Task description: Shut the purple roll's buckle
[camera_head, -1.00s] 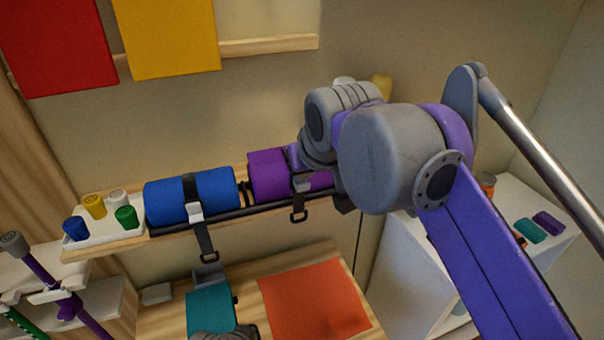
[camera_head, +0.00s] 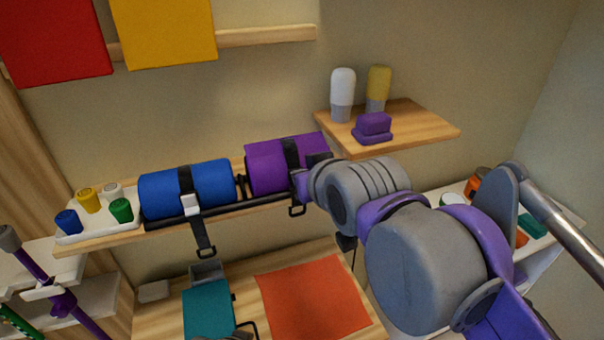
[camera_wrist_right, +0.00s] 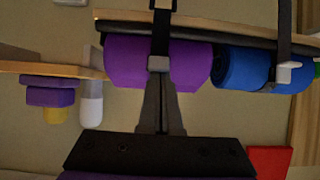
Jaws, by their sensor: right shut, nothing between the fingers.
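The purple roll (camera_head: 267,168) lies on the wall shelf, right of the blue roll, with a black strap (camera_head: 291,152) around it. In the right wrist view the purple roll (camera_wrist_right: 122,62) shows upside down, with its grey buckle (camera_wrist_right: 158,63) on the strap. My right gripper (camera_wrist_right: 158,82) is shut and empty, its fingertips right at the buckle; I cannot tell whether they touch it. In the head view my right gripper (camera_head: 303,184) is at the roll's front right and hides the buckle. A black strap ring (camera_head: 297,210) hangs below. My left gripper is not in view.
The blue roll (camera_head: 212,186) has a white buckle (camera_head: 190,205) and a hanging strap. A tray (camera_head: 98,232) with several coloured cups stands at the shelf's left. A small shelf (camera_head: 420,125) at right holds two bottles and a purple block (camera_head: 374,124). An orange mat (camera_head: 313,298) lies below.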

